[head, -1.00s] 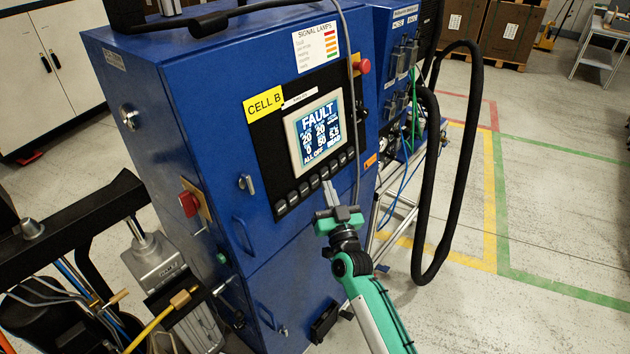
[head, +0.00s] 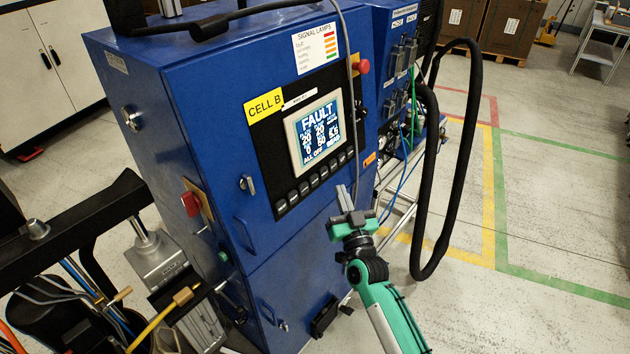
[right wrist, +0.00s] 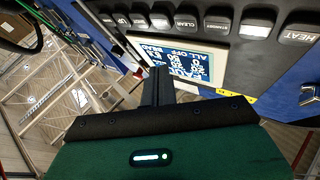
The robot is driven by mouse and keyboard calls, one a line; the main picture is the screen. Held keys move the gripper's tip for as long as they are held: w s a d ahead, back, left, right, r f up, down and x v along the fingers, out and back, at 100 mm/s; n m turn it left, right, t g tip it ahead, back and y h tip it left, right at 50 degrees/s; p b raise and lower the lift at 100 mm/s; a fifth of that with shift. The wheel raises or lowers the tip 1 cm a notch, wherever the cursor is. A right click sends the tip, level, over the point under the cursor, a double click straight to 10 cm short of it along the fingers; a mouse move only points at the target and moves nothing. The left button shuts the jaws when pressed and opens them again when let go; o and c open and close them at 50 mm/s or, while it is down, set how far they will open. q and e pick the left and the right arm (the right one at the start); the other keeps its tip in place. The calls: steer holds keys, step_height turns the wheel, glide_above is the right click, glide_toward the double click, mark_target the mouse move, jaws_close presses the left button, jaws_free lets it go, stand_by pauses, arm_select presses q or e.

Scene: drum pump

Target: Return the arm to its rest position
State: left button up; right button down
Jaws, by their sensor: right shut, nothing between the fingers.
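My right arm (head: 392,318) comes in from the bottom of the head view, in green and white. Its gripper (head: 344,192) is shut and empty, with the fingers pointing up, just in front of the blue cabinet (head: 215,110) below the right end of the button row. The shut fingers also show in the right wrist view (right wrist: 157,88), in front of the control panel and apart from the buttons as far as I can tell. The screen (head: 318,132) reads FAULT and ALL OFF. My left gripper is not in view.
A thick black hose (head: 462,170) loops to the floor right of the cabinet. A red emergency button (head: 361,67) and a red switch (head: 191,204) stick out from it. A pump machine (head: 155,262) stands at the lower left. The floor at the right is clear.

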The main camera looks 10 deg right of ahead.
steer(key=shift+f, duration=0.1)
steer(key=s+f+n+g, duration=0.1)
steer(key=s+f+g, duration=0.2)
steer(key=f, duration=0.8)
steer(key=s+f+g, duration=0.3)
steer(key=f, duration=0.9)
steer(key=s+f+n+g, duration=0.1)
steer(key=s+f+g, duration=0.15)
steer(key=f, duration=0.85)
steer(key=s+d+f+g, duration=0.1)
steer(key=s+f+g, duration=0.5)
steer(key=s+f, duration=1.2)
steer(key=s+d+f+g, duration=0.1)
steer(key=s+f, duration=0.3)
steer(key=s, duration=0.6)
steer(key=s+d+f+g, duration=0.2)
steer(key=s+f, duration=0.3)
steer(key=s, duration=0.5)
steer(key=s+d+f+n+g+h+b, duration=0.1)
steer(key=s+d+f+g, duration=0.1)
steer(key=s, duration=0.7)
step_height(320, 180, down, 3)
steer(key=shift+s+d+r+g, duration=0.1)
steer(key=shift+s+d+g, duration=0.1)
steer(key=shift+s+g, duration=0.4)
steer(key=shift+w, duration=0.2)
